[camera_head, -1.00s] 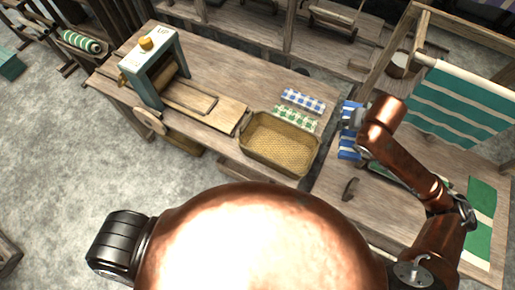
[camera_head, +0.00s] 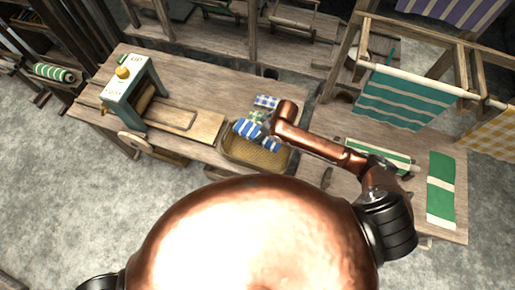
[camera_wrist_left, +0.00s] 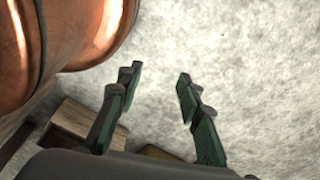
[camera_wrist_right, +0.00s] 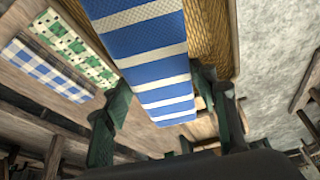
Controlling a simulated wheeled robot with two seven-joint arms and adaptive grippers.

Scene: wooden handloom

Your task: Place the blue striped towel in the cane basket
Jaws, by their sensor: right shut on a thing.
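The blue striped towel (camera_head: 250,131) hangs over the cane basket (camera_head: 240,152) in the head view.
A blue checked towel (camera_head: 266,101) lies behind the basket, and a green checked towel (camera_wrist_right: 75,42) lies beside it. A teal-framed wooden device (camera_head: 128,95) stands at the left of the table (camera_head: 190,75). Green striped cloth (camera_head: 400,97) hangs from a rack at the right.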

